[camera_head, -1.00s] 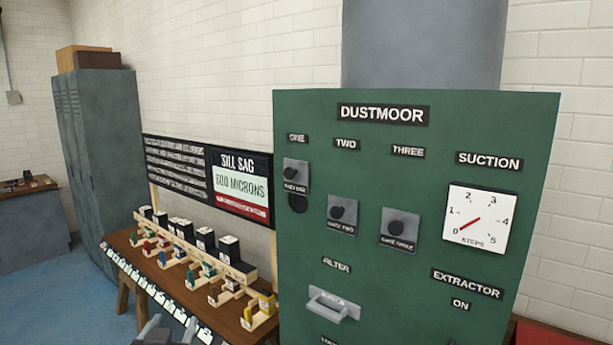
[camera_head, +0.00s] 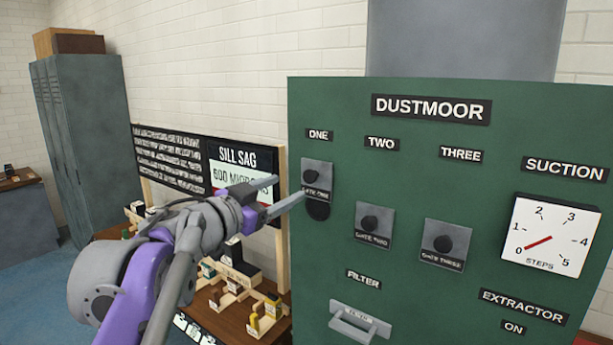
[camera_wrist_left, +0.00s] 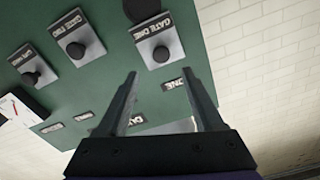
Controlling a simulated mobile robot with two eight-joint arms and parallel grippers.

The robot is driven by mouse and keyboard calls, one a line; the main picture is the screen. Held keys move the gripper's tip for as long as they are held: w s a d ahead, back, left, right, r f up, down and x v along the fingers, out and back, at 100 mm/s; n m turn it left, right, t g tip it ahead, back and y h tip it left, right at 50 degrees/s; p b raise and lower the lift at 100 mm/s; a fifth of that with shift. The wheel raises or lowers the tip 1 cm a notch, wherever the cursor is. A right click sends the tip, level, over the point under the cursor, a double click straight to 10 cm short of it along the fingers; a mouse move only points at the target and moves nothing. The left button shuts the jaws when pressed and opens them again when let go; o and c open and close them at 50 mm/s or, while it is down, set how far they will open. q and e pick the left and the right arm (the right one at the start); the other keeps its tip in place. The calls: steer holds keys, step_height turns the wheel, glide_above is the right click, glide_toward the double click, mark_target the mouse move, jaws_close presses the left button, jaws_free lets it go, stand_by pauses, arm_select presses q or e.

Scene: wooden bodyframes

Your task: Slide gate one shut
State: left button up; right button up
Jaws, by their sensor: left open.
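Gate one (camera_head: 317,174) is a small grey plate with a dark knob and a label, under the "ONE" sign on the green Dustmoor panel (camera_head: 440,290). It sits raised, with part of a dark round opening (camera_head: 318,210) showing below it. My left gripper (camera_head: 290,189) is open and empty, its fingers pointing at the panel just left of gate one. In the left wrist view, which is upside down, gate one (camera_wrist_left: 160,47) lies beyond the open fingertips (camera_wrist_left: 158,73), with nothing between them. My right gripper is not in view.
Gate two (camera_head: 374,223) and gate three (camera_head: 445,245) sit lower on the panel, to the right, with no opening showing. The suction dial (camera_head: 550,236) is further right. A filter handle (camera_head: 358,322) juts out below. A bench (camera_head: 205,310) with wooden models stands left of the panel.

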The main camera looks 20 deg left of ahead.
mark_target(308, 177)
arm_select(q)
steer(key=p+x, duration=0.1)
steer(key=x, duration=0.5)
steer(key=shift+w, duration=0.4)
steer(key=shift+x, duration=0.75)
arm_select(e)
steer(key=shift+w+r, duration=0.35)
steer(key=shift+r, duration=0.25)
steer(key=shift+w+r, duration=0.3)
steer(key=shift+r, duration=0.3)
arm_select(q)
steer(key=shift+f, duration=0.1)
jaws_close()
